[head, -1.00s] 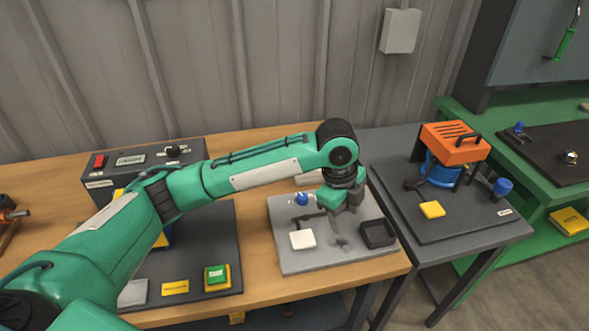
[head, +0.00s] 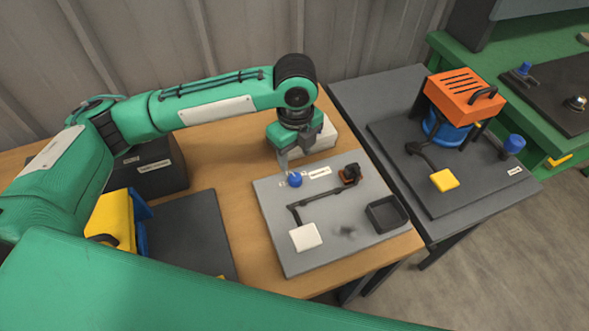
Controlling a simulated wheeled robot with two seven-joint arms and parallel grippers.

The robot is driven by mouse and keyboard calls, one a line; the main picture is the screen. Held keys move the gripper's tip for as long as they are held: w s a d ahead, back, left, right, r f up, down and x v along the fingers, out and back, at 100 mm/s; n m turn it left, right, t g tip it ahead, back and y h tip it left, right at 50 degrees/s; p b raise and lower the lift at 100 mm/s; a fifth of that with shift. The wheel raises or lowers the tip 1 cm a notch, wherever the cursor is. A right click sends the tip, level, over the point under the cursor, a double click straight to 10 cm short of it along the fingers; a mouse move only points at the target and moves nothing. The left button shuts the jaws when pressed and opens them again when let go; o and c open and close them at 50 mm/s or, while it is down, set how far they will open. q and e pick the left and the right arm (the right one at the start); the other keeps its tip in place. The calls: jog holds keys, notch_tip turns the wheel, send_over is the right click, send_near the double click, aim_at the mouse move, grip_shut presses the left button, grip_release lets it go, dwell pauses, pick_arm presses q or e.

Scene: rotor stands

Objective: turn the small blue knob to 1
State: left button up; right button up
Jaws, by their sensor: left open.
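A small blue knob (head: 295,180) sits near the back left of a light grey board (head: 285,249) on the wooden table. Small pale marks lie beside it, too small to read. My left gripper (head: 284,163) points down just behind and above the knob, its jaws open. Nothing shows between its fingers, and I cannot tell whether a finger touches the knob. A white label (head: 320,172) lies right of the knob. My right gripper is not in view.
A white box (head: 318,143) stands close behind my left gripper. An orange-topped machine (head: 463,95) stands on the grey table at right.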

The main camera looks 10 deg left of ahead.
aim_at(295, 177)
pick_arm(q)
notch_tip(295, 177, down, 6)
jog(key=shift+f, duration=1)
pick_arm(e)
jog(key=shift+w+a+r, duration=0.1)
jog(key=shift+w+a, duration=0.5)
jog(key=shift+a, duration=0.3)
